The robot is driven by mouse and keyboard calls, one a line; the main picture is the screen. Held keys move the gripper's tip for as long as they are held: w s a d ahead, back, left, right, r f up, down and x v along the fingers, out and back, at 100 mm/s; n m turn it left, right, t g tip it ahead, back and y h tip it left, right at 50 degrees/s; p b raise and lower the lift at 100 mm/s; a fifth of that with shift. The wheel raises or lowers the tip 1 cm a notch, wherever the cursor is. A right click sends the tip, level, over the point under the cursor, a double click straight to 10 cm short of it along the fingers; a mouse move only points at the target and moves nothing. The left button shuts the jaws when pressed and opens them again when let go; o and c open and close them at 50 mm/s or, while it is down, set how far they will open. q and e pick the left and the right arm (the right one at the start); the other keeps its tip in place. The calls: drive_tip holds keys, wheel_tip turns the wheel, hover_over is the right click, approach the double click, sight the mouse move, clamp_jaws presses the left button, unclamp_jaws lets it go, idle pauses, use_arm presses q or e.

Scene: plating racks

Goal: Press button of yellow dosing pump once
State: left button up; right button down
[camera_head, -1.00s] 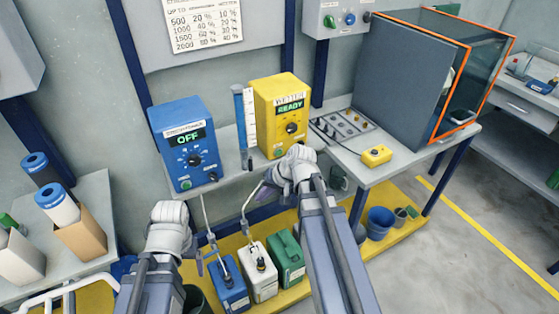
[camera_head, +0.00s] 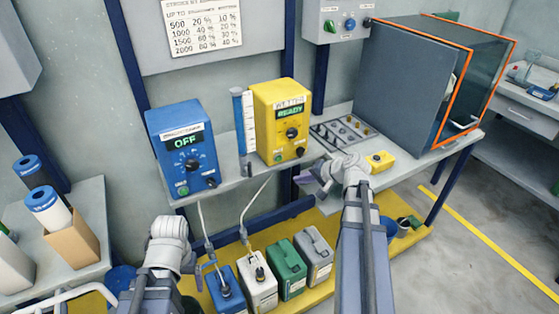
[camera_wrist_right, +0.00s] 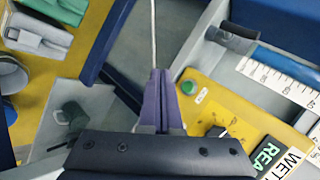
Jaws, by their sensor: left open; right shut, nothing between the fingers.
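The yellow dosing pump (camera_head: 265,122) stands on the back bench. Its display reads READY, with a black knob below and a green button (camera_head: 278,156) at its lower left. In the right wrist view the yellow face (camera_wrist_right: 225,105) and the green button (camera_wrist_right: 188,87) show at right. My right gripper (camera_head: 313,178) is shut and empty, in front of and to the lower right of the pump, apart from it. Its closed purple fingertips (camera_wrist_right: 160,75) appear just left of the button in the wrist view. My left gripper (camera_head: 203,270) is open, low, near the jugs.
A blue pump (camera_head: 168,142) reading OFF stands left of the yellow one, with a blue measuring cylinder (camera_head: 239,120) between them. A small yellow box (camera_head: 379,161) with a button sits on the bench at right. Several jugs (camera_head: 287,268) stand on the yellow platform below.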

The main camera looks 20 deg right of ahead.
approach(279, 162)
drive_tip(key=shift+w+a+f, duration=0.35)
drive_tip(key=shift+w+f, duration=0.1)
drive_tip(key=shift+f, duration=0.3)
drive_tip(key=shift+w+a+f, duration=0.35)
drive_tip(key=shift+w+f, duration=0.05)
drive_tip(key=shift+f, duration=0.35)
drive_tip(key=shift+w+a+f, duration=0.35)
drive_tip(key=shift+w+f, duration=0.1)
drive_tip(key=shift+f, duration=0.3)
drive_tip(key=shift+w, duration=0.2)
drive_tip(key=shift+w, duration=0.25)
drive_tip(key=shift+w, duration=0.5)
idle(1.0)
idle(0.4)
drive_tip(key=shift+s, duration=0.95)
drive_tip(key=s, duration=0.5)
drive_tip(key=shift+d, duration=0.2)
